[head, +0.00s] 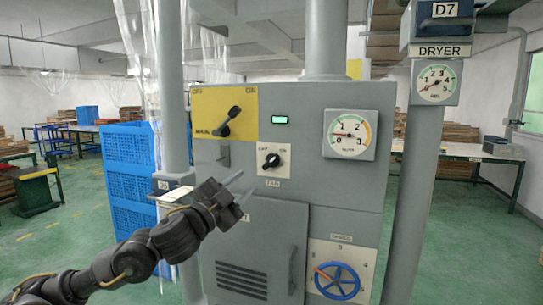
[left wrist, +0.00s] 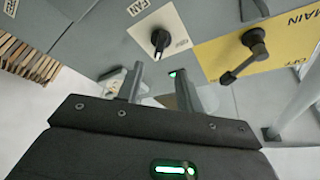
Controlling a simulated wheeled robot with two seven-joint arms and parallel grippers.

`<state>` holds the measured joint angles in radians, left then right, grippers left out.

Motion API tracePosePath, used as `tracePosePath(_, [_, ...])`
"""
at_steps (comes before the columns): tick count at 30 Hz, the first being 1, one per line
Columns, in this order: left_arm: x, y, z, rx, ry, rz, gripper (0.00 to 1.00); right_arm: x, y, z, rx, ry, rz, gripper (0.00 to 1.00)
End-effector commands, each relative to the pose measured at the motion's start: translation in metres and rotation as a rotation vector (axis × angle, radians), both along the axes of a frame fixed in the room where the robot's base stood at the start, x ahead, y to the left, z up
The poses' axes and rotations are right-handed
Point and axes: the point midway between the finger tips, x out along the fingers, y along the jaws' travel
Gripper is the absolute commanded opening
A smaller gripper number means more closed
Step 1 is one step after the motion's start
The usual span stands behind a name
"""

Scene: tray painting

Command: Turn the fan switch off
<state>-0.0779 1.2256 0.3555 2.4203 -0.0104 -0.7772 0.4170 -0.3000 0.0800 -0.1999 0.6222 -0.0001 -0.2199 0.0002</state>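The fan switch (head: 271,160) is a black knob on a pale plate on the grey machine's front. OFF and ON are printed above it, and its handle seems to lean to the upper right, toward ON. It also shows in the left wrist view (left wrist: 160,40), beside the FAN label and beyond the fingertips. My left gripper (head: 241,187) is below and left of the switch, apart from it. Its two fingers (left wrist: 160,84) are spread with nothing seen between them. My right gripper is not in view.
The main switch (head: 228,120), a black lever on a yellow plate, is close up and left of the fan switch. A gauge (head: 350,134) is to the right and a blue handwheel (head: 337,281) below. A grey post (head: 172,90) and blue crates (head: 127,180) stand left.

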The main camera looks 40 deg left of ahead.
Motion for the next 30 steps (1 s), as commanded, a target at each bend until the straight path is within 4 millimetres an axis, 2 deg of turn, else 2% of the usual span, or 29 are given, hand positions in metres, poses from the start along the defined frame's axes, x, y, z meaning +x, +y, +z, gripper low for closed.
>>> tracePosePath(6, [0.002,0.001,0.002,0.0,-0.002,0.004,0.36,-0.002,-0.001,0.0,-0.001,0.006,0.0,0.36])
tracePosePath(11, [0.012,0.002,0.006,-0.001,-0.003,0.004,0.36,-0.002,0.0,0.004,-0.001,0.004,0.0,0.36])
tracePosePath(30, [0.093,0.006,0.029,-0.002,-0.002,0.004,0.36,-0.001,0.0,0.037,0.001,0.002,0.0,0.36])
